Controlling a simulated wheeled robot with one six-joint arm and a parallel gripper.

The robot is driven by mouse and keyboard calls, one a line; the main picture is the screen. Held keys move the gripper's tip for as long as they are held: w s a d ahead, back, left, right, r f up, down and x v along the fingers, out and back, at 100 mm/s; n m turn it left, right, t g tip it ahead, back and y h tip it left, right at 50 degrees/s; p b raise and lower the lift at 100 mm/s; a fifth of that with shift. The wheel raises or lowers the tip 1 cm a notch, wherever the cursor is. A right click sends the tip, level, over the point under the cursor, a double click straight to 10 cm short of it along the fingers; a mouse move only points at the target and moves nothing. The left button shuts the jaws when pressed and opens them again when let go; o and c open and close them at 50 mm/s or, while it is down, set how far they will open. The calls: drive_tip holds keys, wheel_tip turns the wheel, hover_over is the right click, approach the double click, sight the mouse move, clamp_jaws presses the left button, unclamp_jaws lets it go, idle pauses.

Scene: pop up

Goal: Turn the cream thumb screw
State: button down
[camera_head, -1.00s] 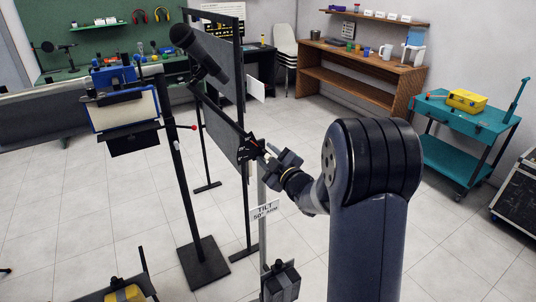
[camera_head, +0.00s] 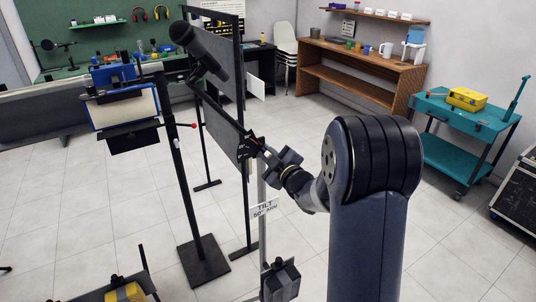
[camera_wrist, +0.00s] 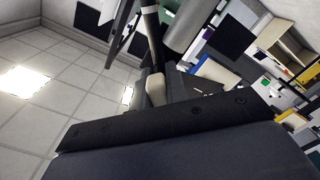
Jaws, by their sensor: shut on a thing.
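The cream thumb screw (camera_wrist: 155,88) shows in the wrist view as a small pale, rounded block just beyond the dark edge of my gripper. It sits beside a dark bracket and below a dark post. My gripper is shut on the screw; the finger contact itself is mostly hidden. A dark microphone-like tube (camera_head: 199,53) is on the tilted arm above. A white label reading TILT (camera_head: 264,208) hangs on the stand below.
A dark post with a square base (camera_head: 204,262) stands left of the pivot, carrying a framed panel (camera_head: 125,108). A red-tipped lever (camera_head: 193,125) sticks out from it. A dark block (camera_head: 281,281) is low on the thin stand. Open floor lies to the right, before the teal cart (camera_head: 465,115).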

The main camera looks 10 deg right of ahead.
drive_tip(key=m+b, duration=0.1)
drive_tip(key=m, duration=0.3)
drive_tip(key=shift+f+m+b, duration=0.1)
drive_tip(key=shift+m+b, duration=0.2)
drive_tip(key=shift+m, duration=2.3)
drive_tip(key=c, duration=1.4)
unclamp_jaws()
drive_tip(key=shift+s, duration=0.1)
drive_tip(key=b+v, duration=0.2)
drive_tip(key=v, duration=0.8)
drive_tip(key=shift+s, duration=0.35)
